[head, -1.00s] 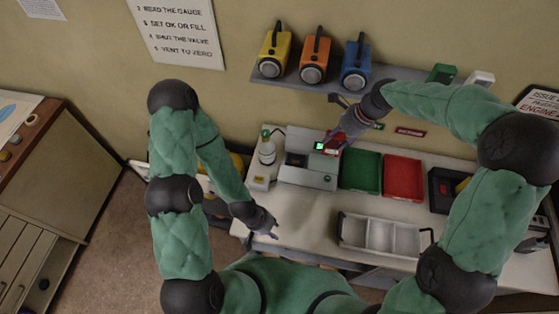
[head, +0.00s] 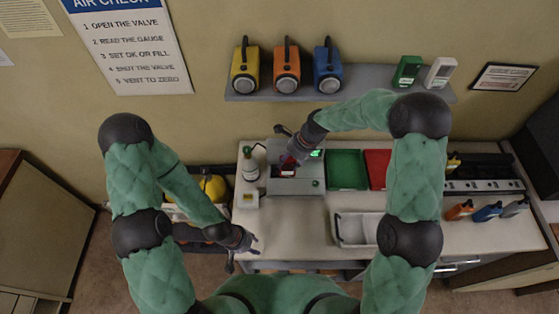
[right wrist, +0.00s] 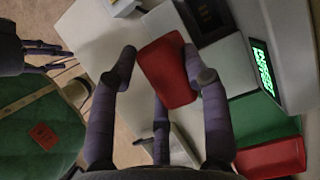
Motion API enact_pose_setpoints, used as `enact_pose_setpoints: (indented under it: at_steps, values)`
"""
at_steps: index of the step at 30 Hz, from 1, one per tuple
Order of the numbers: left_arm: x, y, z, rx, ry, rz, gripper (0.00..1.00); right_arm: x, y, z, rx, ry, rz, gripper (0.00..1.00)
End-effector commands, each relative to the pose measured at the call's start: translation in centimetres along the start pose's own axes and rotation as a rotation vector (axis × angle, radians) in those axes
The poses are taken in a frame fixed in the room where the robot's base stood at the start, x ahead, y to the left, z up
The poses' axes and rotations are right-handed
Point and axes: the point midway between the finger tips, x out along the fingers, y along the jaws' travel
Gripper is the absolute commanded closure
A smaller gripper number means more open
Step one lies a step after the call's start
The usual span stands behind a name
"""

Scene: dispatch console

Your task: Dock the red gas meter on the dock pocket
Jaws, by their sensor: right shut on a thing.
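The red gas meter (head: 287,169) is in my right gripper (head: 290,160), over the grey dock console (head: 310,188) on the bench. In the right wrist view the red meter (right wrist: 168,70) sits between the fingers of my right gripper (right wrist: 165,80). A dark recess (right wrist: 207,18) in the console, perhaps the dock pocket, shows beside the meter's far end. I cannot tell whether the meter touches the console. The lit green screen (right wrist: 262,70) is to the right of the meter. My left gripper (head: 250,242) is empty near the bench's front left, its fingers apart.
A white bottle (head: 250,165) stands left of the console. A green tray (head: 347,170) and a red tray (head: 378,168) lie to its right. A white divided bin (head: 350,229) is at the front. Yellow, orange and blue devices stand on the shelf (head: 300,94) above. The bench before the console is clear.

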Motion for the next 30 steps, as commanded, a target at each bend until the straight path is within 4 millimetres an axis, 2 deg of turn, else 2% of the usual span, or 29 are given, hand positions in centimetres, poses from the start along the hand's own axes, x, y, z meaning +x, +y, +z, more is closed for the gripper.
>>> enact_pose_setpoints:
  at_steps: [4, 15, 26, 30]
  values:
    - [-0.6, 0.2, 0.0, 0.0, 0.0, 0.0, 0.6, 1.3, -2.1, 0.5, -0.001, 0.0, -0.001, 0.94]
    - [-1.3, 0.5, 0.1, 0.0, 0.0, 0.0, 0.6, 5.9, -5.3, 0.2, 0.0, 0.0, 0.0, 0.94]
    - [-1.6, 0.6, 0.1, 0.0, 0.0, 0.0, 0.6, 7.8, -6.7, 0.1, 0.0, 0.0, 0.0, 0.94]
    - [-2.3, 0.8, 0.1, 0.0, 0.0, 0.0, 0.6, 9.2, -6.5, -0.6, 0.001, 0.0, 0.0, 0.94]
